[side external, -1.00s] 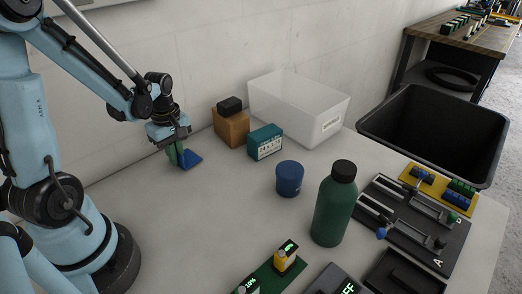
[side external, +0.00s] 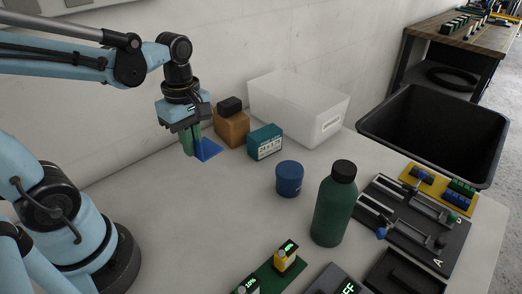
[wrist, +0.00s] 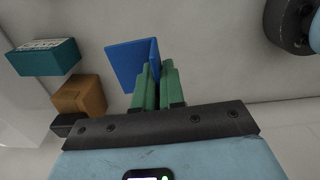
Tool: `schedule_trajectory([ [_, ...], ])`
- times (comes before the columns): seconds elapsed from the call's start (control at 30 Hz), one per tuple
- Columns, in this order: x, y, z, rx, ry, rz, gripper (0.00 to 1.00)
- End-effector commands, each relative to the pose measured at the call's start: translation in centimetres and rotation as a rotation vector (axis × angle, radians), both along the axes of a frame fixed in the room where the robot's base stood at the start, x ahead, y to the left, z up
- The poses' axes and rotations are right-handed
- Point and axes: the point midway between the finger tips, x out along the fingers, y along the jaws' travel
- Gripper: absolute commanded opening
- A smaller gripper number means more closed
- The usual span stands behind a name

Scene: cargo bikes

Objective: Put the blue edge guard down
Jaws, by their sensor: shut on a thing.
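The blue edge guard (side external: 209,150) is an angled blue piece at the tips of my gripper (side external: 192,148) in the side view. The green fingers are shut on one of its flanges, and its wide flat face sticks out to the right. It appears to hang above the table near the wall, though the exact gap is hard to tell. In the wrist view the edge guard (wrist: 130,64) lies ahead and left of my gripper (wrist: 158,68), with its narrow flange pinched between the fingers.
A brown box with a black piece on top (side external: 231,126), a teal box (side external: 265,141) and a clear bin (side external: 298,105) stand to the right. A blue tub (side external: 289,179) and a green bottle (side external: 334,208) stand nearer. The table (side external: 170,215) in front is clear.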

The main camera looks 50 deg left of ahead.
Motion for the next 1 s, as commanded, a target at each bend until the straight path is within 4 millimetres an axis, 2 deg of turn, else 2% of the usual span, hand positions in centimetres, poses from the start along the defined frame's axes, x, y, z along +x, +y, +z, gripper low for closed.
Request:
schedule_trajectory([
  [0.17,-0.6,-2.3,0.2,0.0,0.0,-0.074,0.0],
  [0.27,-1.5,-4.5,0.0,0.0,0.0,-0.172,0.0],
  [0.4,-3.4,-7.9,-0.5,0.001,0.0,-0.346,0.0],
  [0.6,-6.8,-11.8,-1.3,0.001,-0.001,-0.591,0.0],
  [0.8,-9.5,-13.9,-2.0,0.002,-0.001,-0.77,0.0],
  [1.0,-10.7,-14.6,-2.5,0.002,-0.001,-0.847,0.0],
])
